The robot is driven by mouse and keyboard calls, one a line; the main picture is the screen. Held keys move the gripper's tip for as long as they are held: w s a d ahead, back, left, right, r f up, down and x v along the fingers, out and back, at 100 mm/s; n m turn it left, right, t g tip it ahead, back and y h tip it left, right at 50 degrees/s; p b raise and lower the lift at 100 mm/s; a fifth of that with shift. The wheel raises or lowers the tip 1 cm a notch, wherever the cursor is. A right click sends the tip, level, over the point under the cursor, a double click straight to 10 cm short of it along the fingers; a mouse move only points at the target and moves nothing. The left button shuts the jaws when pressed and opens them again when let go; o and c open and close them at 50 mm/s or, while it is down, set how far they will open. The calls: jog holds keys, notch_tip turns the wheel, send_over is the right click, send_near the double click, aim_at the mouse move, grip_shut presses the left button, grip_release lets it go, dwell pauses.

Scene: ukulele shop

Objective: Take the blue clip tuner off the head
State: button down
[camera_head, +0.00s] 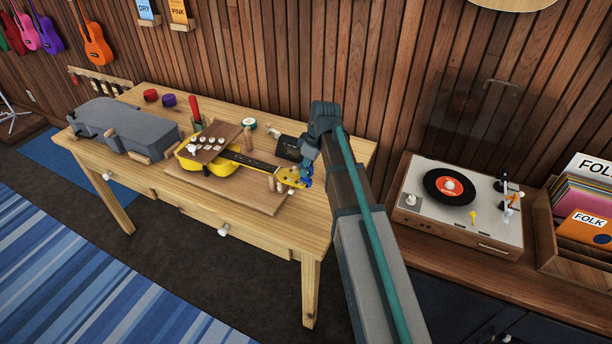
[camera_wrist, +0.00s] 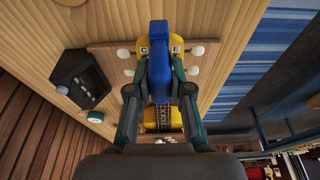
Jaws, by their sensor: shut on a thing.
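The yellow ukulele (camera_head: 190,157) lies on a wooden board on the workbench, its head (camera_head: 289,176) toward the right end. The blue clip tuner (camera_head: 307,171) is at the tip of the head. My gripper (camera_head: 306,165) reaches down to it from the right. In the wrist view my gripper (camera_wrist: 160,96) is shut on the blue clip tuner (camera_wrist: 160,60), one finger on each side. The tuner overlaps the yellow head (camera_wrist: 176,50) with its pale pegs. I cannot tell whether the tuner touches the head or is apart from it. The tuner hides part of the head.
A dark boxy device (camera_head: 288,148) stands close behind the head; it also shows in the wrist view (camera_wrist: 82,80). A grey case (camera_head: 125,125) lies at the bench's left. A record player (camera_head: 458,205) stands on the right cabinet. The bench's front right corner is clear.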

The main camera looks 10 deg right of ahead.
jog(key=shift+s+d, duration=0.6)
jog(key=shift+d, duration=0.2)
jog(key=shift+s+d, duration=0.6)
jog(key=shift+d, duration=0.15)
dwell(0.4)
jog(key=shift+s+d, duration=0.15)
jog(key=shift+d, duration=0.05)
notch_tip(320, 180, up, 8)
jog(key=p, duration=0.5)
dwell(2.6)
